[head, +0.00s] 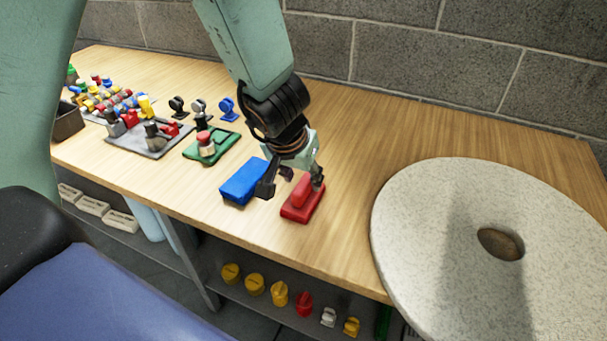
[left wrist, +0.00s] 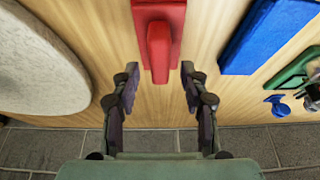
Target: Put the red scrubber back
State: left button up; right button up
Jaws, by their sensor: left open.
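The red scrubber (head: 300,212) lies on the wooden bench, a flat red base with a narrower raised red handle. It also shows at the top of the left wrist view (left wrist: 159,45), its handle end between the tips of my fingers as seen there. My left gripper (head: 292,187) is open, with its fingers pointing down over the scrubber; the wrist view shows its two fingers (left wrist: 159,80) spread apart with nothing held. In the head view the gripper partly hides the scrubber's handle. I cannot tell whether the fingers touch it. My right gripper is not in view.
A blue block (head: 244,181) lies just left of the scrubber. A green tray (head: 222,150) and a grey tray (head: 150,145) with small parts stand farther left. A large speckled stone disc (head: 430,215) is at the right. A shelf below holds yellow, red and white items.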

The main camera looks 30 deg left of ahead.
pick_arm(q)
jog(key=p+v, duration=0.4)
jog(key=v, duration=0.3)
jog(key=shift+r+p, duration=0.3)
jog(key=shift+r, duration=0.1)
jog(key=shift+p+v, duration=0.5)
jog(key=shift+v, duration=0.3)
jog(key=shift+f, duration=0.1)
jog(key=shift+s, duration=0.15)
